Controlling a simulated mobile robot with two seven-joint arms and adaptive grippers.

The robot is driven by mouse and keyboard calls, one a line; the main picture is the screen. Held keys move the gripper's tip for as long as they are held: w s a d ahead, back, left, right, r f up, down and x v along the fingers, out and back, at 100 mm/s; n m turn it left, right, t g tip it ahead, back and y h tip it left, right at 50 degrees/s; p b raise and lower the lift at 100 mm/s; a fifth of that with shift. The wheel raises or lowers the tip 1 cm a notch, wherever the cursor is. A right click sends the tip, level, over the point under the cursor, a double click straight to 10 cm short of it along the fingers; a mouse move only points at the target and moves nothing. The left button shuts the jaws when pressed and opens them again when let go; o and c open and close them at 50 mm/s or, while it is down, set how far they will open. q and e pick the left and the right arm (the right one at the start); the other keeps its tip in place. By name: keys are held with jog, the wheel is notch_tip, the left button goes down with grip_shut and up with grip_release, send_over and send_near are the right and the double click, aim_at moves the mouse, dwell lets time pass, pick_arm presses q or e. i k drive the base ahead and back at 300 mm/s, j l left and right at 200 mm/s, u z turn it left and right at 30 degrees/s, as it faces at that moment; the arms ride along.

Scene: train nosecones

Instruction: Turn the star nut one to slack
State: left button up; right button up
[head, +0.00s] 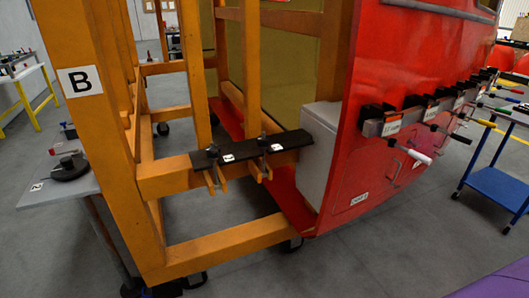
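Two dark star-shaped knobs stand on a black bar (245,150) that lies along the orange frame's cross beam. The left star nut (212,151) has a small white label (228,158) to its right. The right star nut (263,142) has another white label (276,148) to its right. The label marks are too small to read surely, so I cannot tell which nut is number one. Orange clamp pieces (216,181) hang under the bar below each nut. Neither of my grippers is in view.
The orange frame (90,140), marked B, stands close at left. A red nosecone (390,80) with several clamps and handles along its side is at right. A grey box (320,145) sits behind the bar. A side table (60,190) and blue cart (495,185) flank it.

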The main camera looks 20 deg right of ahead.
aim_at(263, 143)
jog(key=i+j, duration=0.2)
jog(key=i, duration=0.15)
jog(key=i+j, duration=0.2)
jog(key=i, duration=0.2)
jog(key=i+z, duration=0.15)
jog(key=z, duration=0.25)
jog(key=i+j+z, duration=0.1)
jog(key=z, duration=0.3)
jog(key=i+j+z, duration=0.1)
jog(key=j+z, duration=0.15)
jog(key=z, duration=0.15)
